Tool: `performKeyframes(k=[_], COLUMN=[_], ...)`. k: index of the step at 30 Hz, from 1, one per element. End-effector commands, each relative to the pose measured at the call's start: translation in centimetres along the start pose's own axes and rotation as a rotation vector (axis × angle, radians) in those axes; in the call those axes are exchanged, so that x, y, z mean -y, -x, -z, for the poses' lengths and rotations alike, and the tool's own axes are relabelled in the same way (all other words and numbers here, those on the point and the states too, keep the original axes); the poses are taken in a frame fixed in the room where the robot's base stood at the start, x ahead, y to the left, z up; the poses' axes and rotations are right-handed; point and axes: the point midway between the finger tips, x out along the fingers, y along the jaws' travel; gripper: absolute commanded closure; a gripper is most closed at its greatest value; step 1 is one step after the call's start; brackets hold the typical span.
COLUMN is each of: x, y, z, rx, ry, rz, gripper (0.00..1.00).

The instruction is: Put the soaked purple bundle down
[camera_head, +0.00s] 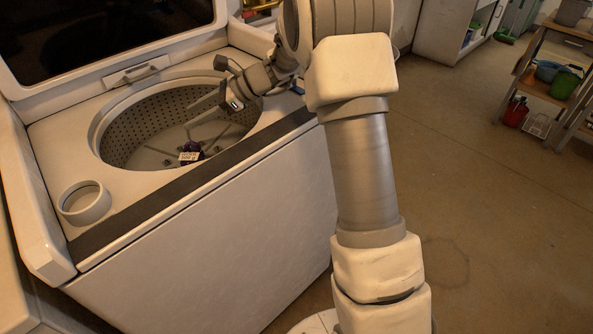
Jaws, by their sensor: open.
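A small dark purple bundle (197,147) lies low inside the round metal drum (122,150) of a white top-loading washer. A white tag with print on it shows at the bundle's front. My gripper (189,116) reaches in from the right over the drum. Its two fingers are spread apart and point left, with nothing between them. In the picture the bundle is just below the fingertips and looks apart from them. I cannot tell from this view how high the gripper is above it, or whether the bundle is wet.
The washer's dark-panelled lid (110,30) stands open behind the drum. A round white ring-shaped opening (84,203) is at the washer's front left corner. A wooden shelf unit (553,92) with buckets and a green tub stands at the right. The floor between is clear.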

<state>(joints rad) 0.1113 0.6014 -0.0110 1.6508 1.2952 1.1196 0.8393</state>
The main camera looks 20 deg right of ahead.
Motion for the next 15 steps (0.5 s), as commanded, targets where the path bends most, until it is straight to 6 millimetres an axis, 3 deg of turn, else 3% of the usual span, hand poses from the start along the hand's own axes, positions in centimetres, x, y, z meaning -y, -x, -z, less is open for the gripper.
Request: performKeyframes(k=[1,6,15], x=[-1.4,-6.5,-14.8], y=[1.1,4.6,10.6], z=[-1.5,-4.0,-5.6], rx=[-0.033,-0.17,-0.393], ry=[0.08,0.366,0.83], rz=[-0.015,-0.088,-0.222], gripper=[0.43,0.43,0.43])
